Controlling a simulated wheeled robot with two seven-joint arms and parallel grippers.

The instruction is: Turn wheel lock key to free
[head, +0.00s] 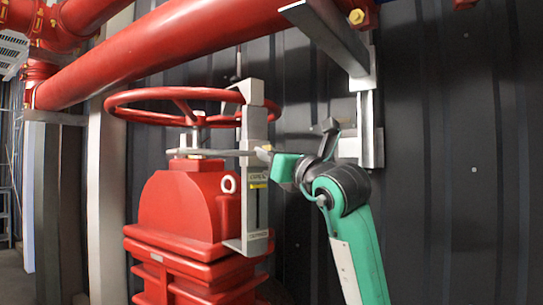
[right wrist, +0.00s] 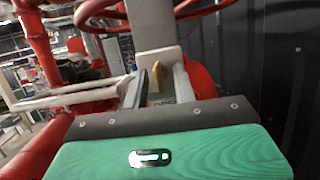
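The red handwheel (head: 190,105) sits level on top of the red valve body (head: 185,205). A grey lock bracket (head: 254,165) with a label stands upright at the wheel's right edge; it also shows in the right wrist view (right wrist: 153,28). A small brass-yellow key (right wrist: 158,77) sticks out from the bracket towards me. My right gripper (head: 268,153) is right in front of the bracket. In the right wrist view its two fingers (right wrist: 163,88) are apart, one on each side of the key, with a gap showing. Whether either finger touches the key is unclear. My left gripper is not visible.
A thick red pipe (head: 150,52) runs above the wheel. A grey wall bracket (head: 368,110) is mounted behind my right wrist. A dark ribbed wall (head: 450,150) stands behind everything. A long grey bar (right wrist: 65,97) extends left of the fingers.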

